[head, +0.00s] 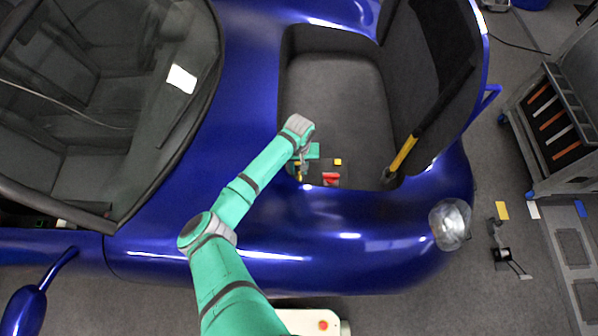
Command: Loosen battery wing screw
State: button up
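My gripper (300,174) is at the front edge of the open luggage bay of a blue car, pointing down. My wrist and forearm partly cover it, and its fingers are too small to read as open or shut. Beside it is a dark block that looks like the battery (344,171), with a red part (331,178) and a small yellow part (338,161) on or near it. A teal-green piece (314,151) shows just right of my wrist. I cannot make out the wing screw, nor whether my gripper touches anything.
The grey-lined bay (335,95) is otherwise empty. Its raised lid (432,65) stands at the right, with a yellow-and-black strut (405,152) near the battery. A tool cart (560,120) stands farther right.

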notch_tip(320, 180, up, 7)
dwell(0.3)
jog(key=shift+f, duration=0.1)
dwell(0.4)
